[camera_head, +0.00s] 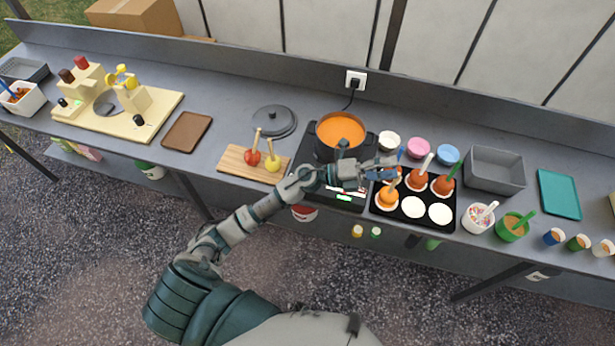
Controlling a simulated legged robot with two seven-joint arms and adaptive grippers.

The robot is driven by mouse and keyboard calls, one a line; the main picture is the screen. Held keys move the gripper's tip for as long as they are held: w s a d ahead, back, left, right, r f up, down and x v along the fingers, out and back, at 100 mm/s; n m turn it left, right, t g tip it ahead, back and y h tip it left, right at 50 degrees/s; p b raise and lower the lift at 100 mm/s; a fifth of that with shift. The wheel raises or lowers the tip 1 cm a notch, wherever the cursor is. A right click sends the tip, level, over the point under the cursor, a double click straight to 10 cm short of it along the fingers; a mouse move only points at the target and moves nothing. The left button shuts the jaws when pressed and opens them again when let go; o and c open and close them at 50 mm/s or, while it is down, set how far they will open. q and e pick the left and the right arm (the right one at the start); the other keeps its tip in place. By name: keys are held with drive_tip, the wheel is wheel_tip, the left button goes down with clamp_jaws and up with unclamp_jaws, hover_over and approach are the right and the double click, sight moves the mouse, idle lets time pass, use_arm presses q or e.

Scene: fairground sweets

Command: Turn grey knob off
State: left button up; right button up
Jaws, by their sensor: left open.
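My left arm reaches across the front of the black cooker (313,160), and my left gripper (393,167) is open at the cooker's right front, over the edge of the black tray (408,222). No grey knob can be made out on the cooker; my gripper and wrist cover part of its front panel. A lit green display (344,197) shows on that panel below my wrist. A dark pot (322,144) of orange liquid stands on the cooker. My right gripper is not in view.
The black tray holds several dipped apples with sticks close to my gripper. Small bowls (418,147) stand behind it. A wooden board (238,165) with two apples lies left of the cooker. A cream machine base (165,104) with dark knobs stands far left.

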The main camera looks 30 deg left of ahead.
use_arm(q)
drive_tip(key=a+f+m+g+y, duration=0.6)
drive_tip(key=f+m+g+y, duration=0.1)
drive_tip(key=m+g+y, duration=0.15)
drive_tip(key=w+a+g+y, duration=0.1)
drive_tip(key=a+y, duration=0.9)
drive_tip(key=a, duration=1)
drive_tip(key=shift+n+h, duration=0.25)
drive_tip(key=shift+n, duration=0.1)
drive_tip(key=f, duration=0.5)
drive_tip(key=d+f+p, duration=0.1)
drive_tip(key=f, duration=0.4)
drive_tip(key=f+p, duration=0.1)
drive_tip(key=f, duration=0.5)
drive_tip(key=shift+s+d+f, duration=0.1)
drive_tip(key=shift+s+d, duration=0.15)
drive_tip(key=shift+d, duration=0.1)
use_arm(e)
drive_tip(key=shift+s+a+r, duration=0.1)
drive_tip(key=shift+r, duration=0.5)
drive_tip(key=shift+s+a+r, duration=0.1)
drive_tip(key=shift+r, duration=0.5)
use_arm(q)
drive_tip(key=c, duration=1.1)
